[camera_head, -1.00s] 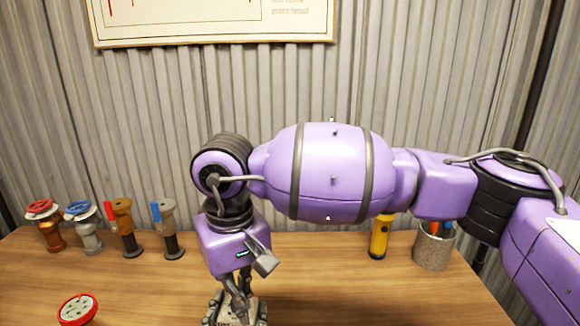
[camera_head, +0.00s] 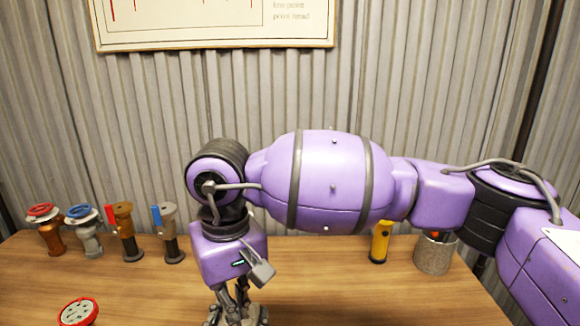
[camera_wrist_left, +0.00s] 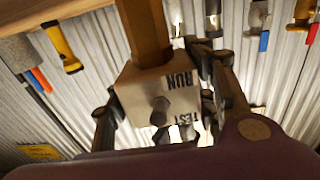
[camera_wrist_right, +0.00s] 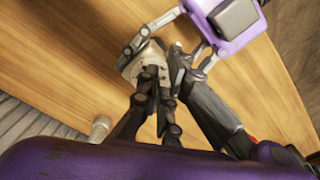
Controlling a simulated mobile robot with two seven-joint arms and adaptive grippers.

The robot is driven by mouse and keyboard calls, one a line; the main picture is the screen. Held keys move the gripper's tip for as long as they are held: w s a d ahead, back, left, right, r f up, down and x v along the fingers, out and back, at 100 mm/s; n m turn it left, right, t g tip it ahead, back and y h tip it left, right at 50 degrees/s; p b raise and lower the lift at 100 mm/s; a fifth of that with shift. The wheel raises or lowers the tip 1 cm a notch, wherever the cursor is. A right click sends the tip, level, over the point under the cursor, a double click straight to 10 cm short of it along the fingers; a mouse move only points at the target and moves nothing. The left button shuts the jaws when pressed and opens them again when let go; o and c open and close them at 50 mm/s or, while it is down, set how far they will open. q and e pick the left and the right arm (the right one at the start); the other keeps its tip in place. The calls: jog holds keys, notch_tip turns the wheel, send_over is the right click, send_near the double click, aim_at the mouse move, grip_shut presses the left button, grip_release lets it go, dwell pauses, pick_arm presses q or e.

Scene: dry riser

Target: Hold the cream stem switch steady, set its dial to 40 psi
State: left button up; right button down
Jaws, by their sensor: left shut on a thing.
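The cream stem switch (camera_wrist_left: 142,88) is a blocky body with RUN and TEST lettering and a dark hex knob. It shows in the left wrist view, with a brown column joined to its far end. My left gripper (camera_wrist_left: 155,78) has its fingers on both sides of it and is shut on it. In the right wrist view the switch (camera_wrist_right: 132,68) is partly hidden by fingers. My right gripper (camera_wrist_right: 158,88) has its dark fingertips close at its face; contact is unclear. In the head view my right gripper (camera_head: 238,308) points down at the bottom edge. I cannot read the dial setting.
Red (camera_head: 45,230), blue (camera_head: 85,230) and lever-handled valves stand at the table's back left. A red-rimmed disc (camera_head: 77,312) lies at front left. A yellow flashlight (camera_head: 380,242) and a metal cup (camera_head: 434,254) stand at the right. The table (camera_head: 150,290) between is bare.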

pick_arm(q)
jog(key=shift+w+f, duration=0.1)
jog(key=shift+w, duration=0.05)
pick_arm(e)
jog(key=shift+d+r, duration=0.1)
jog(key=shift+r, duration=2.5)
pick_arm(q)
jog(key=o, duration=1.6)
